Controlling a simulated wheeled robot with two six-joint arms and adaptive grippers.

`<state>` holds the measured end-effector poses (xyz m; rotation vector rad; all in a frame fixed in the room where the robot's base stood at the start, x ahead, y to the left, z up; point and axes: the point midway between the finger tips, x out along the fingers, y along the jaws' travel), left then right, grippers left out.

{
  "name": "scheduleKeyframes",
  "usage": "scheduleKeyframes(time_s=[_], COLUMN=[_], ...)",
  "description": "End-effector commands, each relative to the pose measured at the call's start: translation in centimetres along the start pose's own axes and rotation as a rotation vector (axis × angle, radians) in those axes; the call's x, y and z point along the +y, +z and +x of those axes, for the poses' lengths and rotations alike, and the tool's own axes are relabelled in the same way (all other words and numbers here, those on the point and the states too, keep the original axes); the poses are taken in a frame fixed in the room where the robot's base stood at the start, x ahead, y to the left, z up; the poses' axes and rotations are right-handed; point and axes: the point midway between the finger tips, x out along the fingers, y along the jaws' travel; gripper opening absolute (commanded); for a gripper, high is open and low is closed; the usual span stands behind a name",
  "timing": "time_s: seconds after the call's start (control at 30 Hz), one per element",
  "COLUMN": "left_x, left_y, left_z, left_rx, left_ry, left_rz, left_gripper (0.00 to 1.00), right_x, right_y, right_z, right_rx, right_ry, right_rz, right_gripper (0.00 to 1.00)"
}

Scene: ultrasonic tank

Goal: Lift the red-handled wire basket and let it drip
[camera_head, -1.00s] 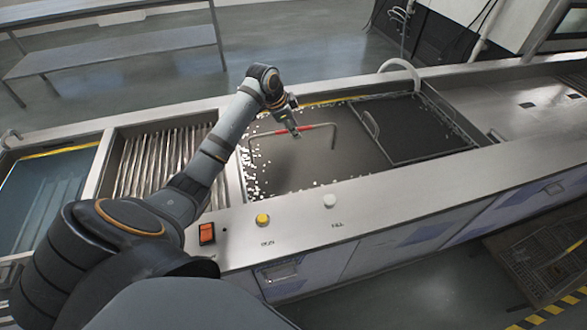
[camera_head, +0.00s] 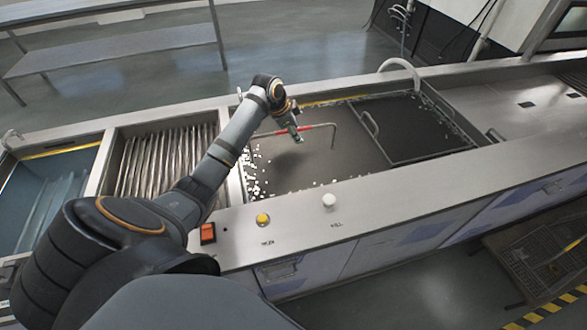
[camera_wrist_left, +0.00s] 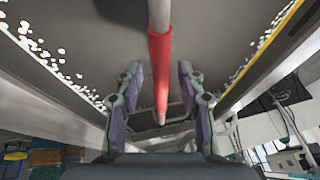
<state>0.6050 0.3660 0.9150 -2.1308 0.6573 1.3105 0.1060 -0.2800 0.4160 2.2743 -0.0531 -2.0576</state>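The wire basket's handle is a bar with a red grip (camera_head: 316,127) and a bare metal leg (camera_head: 334,137), standing above the grey liquid of the tank. The basket below is hidden in the liquid. My left gripper (camera_head: 297,136) is at the red grip, reaching down over it. In the left wrist view the red grip (camera_wrist_left: 160,72) runs between the two fingers of my left gripper (camera_wrist_left: 160,85). The fingers are open, with a gap on each side of the grip. My right gripper is not in view.
A dark lid with a handle (camera_head: 369,124) covers the tank's right part. A ribbed bay (camera_head: 165,162) and a blue liquid bath (camera_head: 45,195) lie to the left. The front ledge carries a red switch (camera_head: 208,233), a yellow button (camera_head: 263,219) and a white knob (camera_head: 329,200).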

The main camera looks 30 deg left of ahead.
Motion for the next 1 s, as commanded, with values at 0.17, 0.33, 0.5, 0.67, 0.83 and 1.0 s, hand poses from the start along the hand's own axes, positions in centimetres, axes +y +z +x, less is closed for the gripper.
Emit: scheduleKeyframes(time_s=[0.17, 0.33, 0.5, 0.67, 0.83, 1.0], left_x=[0.03, 0.03, 0.03, 0.04, -0.07, -0.07], left_y=[0.03, 0.03, 0.03, 0.03, -0.15, -0.14], left_z=[0.07, 0.07, 0.06, 0.06, -0.11, -0.08], left_rx=[0.000, 0.000, 0.000, 0.000, 0.004, 0.004], left_ry=[0.000, 0.000, 0.000, 0.001, -0.003, -0.003], left_rz=[0.000, 0.000, 0.000, 0.000, 0.001, 0.001], left_gripper=[0.39, 0.31, 0.08, 0.00, 0.00, 0.00], right_x=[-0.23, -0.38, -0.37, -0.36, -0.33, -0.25], right_y=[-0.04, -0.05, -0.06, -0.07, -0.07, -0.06], right_z=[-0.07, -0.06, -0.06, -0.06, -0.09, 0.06], right_rx=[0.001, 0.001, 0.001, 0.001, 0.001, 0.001], right_ry=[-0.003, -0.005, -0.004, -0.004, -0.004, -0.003], right_rz=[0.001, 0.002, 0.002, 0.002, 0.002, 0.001], right_gripper=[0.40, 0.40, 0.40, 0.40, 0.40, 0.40])
